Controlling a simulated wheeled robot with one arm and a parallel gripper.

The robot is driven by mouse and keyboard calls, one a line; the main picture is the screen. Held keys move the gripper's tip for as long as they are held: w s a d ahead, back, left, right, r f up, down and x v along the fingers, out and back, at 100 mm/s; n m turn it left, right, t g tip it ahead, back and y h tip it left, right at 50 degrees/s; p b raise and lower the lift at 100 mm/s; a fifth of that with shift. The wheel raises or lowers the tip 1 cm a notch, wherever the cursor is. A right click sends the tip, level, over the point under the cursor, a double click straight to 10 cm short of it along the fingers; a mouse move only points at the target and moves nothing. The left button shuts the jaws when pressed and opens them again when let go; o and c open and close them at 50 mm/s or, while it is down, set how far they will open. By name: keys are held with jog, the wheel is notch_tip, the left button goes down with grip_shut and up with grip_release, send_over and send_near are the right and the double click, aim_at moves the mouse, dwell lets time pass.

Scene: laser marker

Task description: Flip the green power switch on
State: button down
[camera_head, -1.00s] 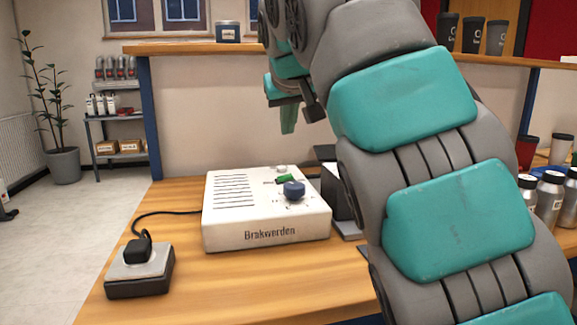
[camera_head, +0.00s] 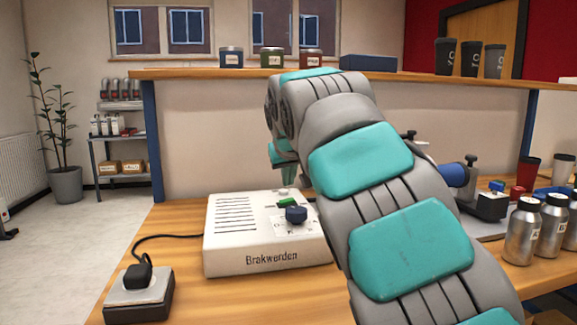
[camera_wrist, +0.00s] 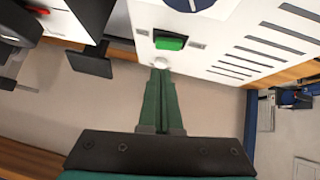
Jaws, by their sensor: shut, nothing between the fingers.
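The green power switch (camera_head: 287,202) sits on top of the white Brakwerden box (camera_head: 225,262), behind the blue dial (camera_head: 296,214). In the wrist view the switch (camera_wrist: 170,42) is a green rocker in a dark frame. My gripper (camera_wrist: 161,68) is shut and empty, its green fingers together. Their tips appear just short of the switch, beside a small white round part (camera_wrist: 160,61) of the box. I cannot tell whether the tips touch anything. In the head view my gripper (camera_head: 287,178) is low behind the box's top, partly hidden by my arm.
A black plug in a socket block (camera_head: 138,285) stands left of the box, with a cable between them. Metal bottles (camera_head: 524,230) and a machine with a blue cylinder (camera_head: 456,174) stand to the right. A raised wooden shelf (camera_head: 220,73) runs behind the box.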

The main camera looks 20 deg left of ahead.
aim_at(287, 201)
jog(key=shift+d+f, duration=0.2)
jog(key=shift+f, duration=1.3)
